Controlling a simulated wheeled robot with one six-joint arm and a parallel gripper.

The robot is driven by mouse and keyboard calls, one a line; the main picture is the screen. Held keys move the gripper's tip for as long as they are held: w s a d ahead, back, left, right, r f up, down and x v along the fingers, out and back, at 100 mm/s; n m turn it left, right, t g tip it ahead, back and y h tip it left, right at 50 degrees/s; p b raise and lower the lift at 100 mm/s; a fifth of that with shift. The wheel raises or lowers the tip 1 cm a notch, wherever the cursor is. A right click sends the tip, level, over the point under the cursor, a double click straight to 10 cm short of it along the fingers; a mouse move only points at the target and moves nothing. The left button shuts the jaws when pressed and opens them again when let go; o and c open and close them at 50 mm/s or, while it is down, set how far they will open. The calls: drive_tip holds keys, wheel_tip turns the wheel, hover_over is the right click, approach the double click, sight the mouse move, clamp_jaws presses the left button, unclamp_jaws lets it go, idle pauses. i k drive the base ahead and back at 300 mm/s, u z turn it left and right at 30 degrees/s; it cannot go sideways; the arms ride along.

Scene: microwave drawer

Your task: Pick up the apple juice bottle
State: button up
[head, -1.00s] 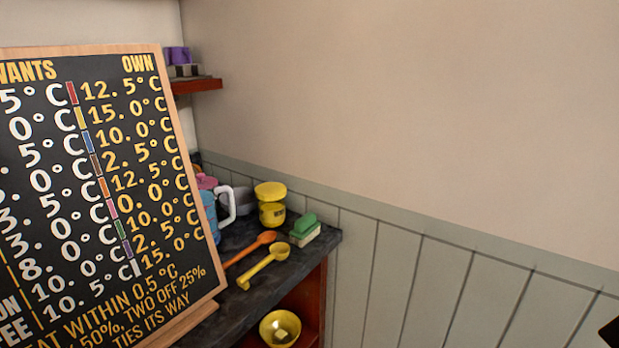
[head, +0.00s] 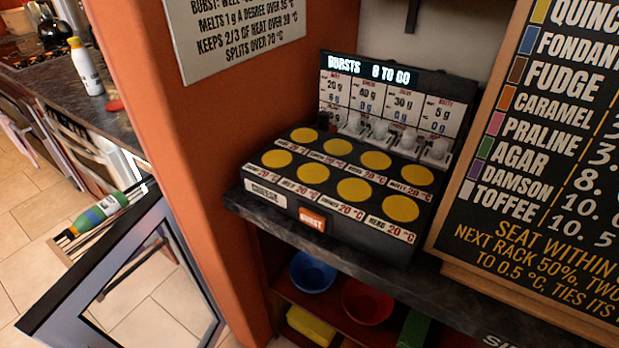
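Two bottles show in the head view, and I cannot read either label to tell which is apple juice. A white bottle (head: 87,70) with a yellow cap stands upright on the dark counter at the upper left. A green bottle (head: 97,216) with a blue band and a dark end lies tilted on a slatted surface at the left, behind the open door panel. My gripper is not in view.
An open framed door (head: 150,280) stands at the lower left. An orange wall (head: 190,130) separates the counter (head: 100,112) from a shelf unit with a black dispenser box (head: 335,190) and a chalkboard (head: 560,160). Bowls (head: 312,272) sit below. Tiled floor (head: 25,235) shows at left.

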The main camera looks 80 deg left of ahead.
sight(93, 218)
drive_tip(key=u, duration=3.6)
drive_tip(key=i, duration=0.5)
drive_tip(key=k, duration=0.5)
drive_tip(key=u, duration=2.25)
drive_tip(key=i, duration=1.9)
drive_tip(key=z, duration=2.1)
